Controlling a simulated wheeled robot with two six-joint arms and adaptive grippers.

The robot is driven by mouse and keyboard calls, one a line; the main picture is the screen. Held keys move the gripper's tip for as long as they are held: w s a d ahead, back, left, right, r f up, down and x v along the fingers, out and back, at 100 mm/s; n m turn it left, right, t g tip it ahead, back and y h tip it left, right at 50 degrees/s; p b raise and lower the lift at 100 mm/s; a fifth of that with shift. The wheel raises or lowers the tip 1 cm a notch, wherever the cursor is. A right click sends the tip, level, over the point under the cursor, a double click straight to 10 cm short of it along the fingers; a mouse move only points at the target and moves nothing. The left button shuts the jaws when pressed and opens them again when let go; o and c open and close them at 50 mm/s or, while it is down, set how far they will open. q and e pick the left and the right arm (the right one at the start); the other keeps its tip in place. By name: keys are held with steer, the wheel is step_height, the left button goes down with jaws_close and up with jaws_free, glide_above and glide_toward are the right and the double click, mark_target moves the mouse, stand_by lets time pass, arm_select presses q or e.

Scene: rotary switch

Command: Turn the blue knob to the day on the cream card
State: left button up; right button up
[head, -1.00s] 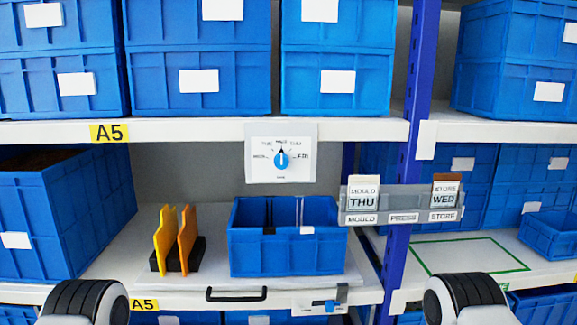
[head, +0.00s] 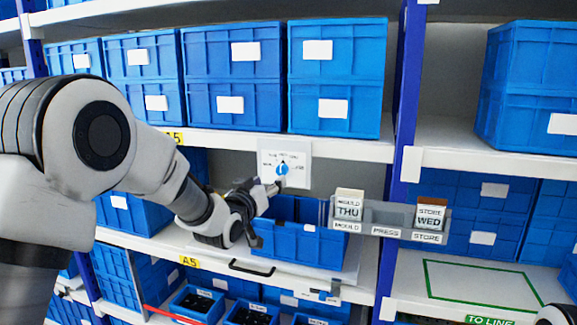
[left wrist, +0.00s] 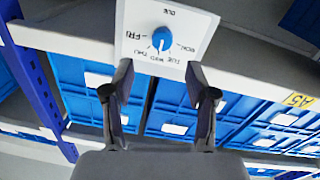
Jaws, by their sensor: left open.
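The blue knob (head: 282,169) is on a white dial plate (head: 298,152) fixed to the shelf edge. In the left wrist view the knob (left wrist: 163,40) shows its white pointer towards WED, in the middle of the day labels. A cream-topped card (head: 348,205) reading MOULD THU stands in the left slot of a grey rack (head: 378,216). A brown-topped card (head: 430,214) reads STORE WED. My left gripper (head: 265,212) is open and empty, close below the plate; its fingers (left wrist: 159,72) are apart from the knob.
A blue bin (head: 310,248) stands on the shelf below the dial, close to my left gripper. Blue crates (head: 232,75) fill the shelf above. A purple upright (head: 404,90) is to the right. A green-outlined area (head: 480,285) at right is empty.

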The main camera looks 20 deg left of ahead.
mark_target(280, 170)
arm_select(q)
steer(key=w+p, duration=0.1)
steer(key=w, duration=0.1)
steer(key=w+p, duration=0.1)
steer(key=w, duration=0.2)
steer(key=w+p, duration=0.2)
steer(key=shift+w+d+r, duration=0.3)
steer(key=shift+w+d, duration=0.05)
steer(key=shift+d, duration=0.05)
steer(key=shift+w+a+f, duration=0.1)
steer(key=shift+w+a, duration=0.05)
steer(key=shift+w, duration=0.05)
steer(key=shift+a+f, duration=0.15)
steer(key=shift+a, duration=0.2)
steer(key=shift+d, duration=0.2)
jaws_close()
arm_select(e)
step_height(280, 170, up, 4)
steer(key=shift+w+a+r, duration=0.1)
steer(key=shift+a, duration=0.05)
